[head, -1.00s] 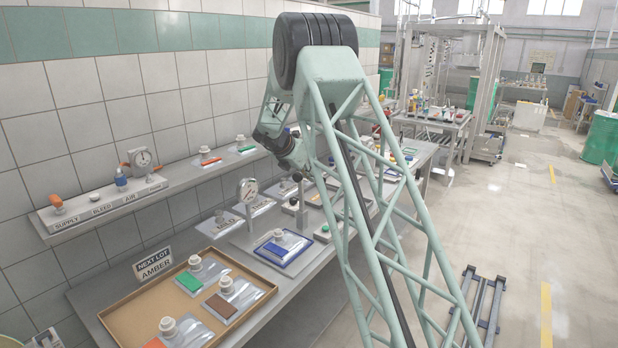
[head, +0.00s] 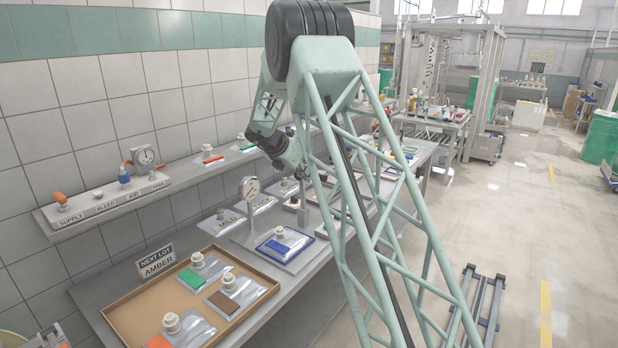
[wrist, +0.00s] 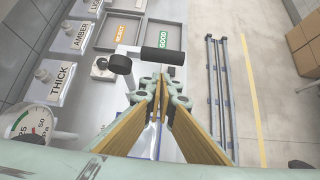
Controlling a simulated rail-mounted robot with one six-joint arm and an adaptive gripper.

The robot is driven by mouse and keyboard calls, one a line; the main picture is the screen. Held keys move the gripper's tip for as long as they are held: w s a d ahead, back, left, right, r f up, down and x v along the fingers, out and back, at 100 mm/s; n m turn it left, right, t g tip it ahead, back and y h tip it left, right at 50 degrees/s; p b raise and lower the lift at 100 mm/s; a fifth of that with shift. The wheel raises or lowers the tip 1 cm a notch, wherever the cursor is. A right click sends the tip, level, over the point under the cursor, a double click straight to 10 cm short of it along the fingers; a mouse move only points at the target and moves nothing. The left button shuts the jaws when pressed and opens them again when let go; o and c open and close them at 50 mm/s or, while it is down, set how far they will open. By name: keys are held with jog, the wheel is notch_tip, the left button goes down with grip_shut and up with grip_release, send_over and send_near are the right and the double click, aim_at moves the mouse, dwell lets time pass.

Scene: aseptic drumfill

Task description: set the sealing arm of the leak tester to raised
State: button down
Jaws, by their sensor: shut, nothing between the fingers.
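The gauge also shows at the left of the wrist view (wrist: 38,125). In the wrist view a black cylindrical grip (wrist: 162,62), which looks like the sealing arm's handle, lies crosswise just beyond my fingertips. A round black knob (wrist: 118,64) is left of it. My gripper (wrist: 160,82) is shut and empty, close to the grip; contact cannot be told. The sealing arm's tilt is unclear, partly hidden by my arm in the head view.
A cardboard-coloured tray (head: 128,314) with several pouches lies at the front of the bench. A wall shelf (head: 103,203) carries valves and a dial. Labelled plates, including THICK (wrist: 63,78), stand left of the gripper. Open floor lies to the right (wrist: 262,50).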

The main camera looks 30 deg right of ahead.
jog(key=v, duration=0.9)
jog(key=shift+d+r, duration=0.2)
jog(key=shift+r, duration=0.4)
jog(key=shift+w, duration=0.1)
jog(key=shift+r, duration=0.1)
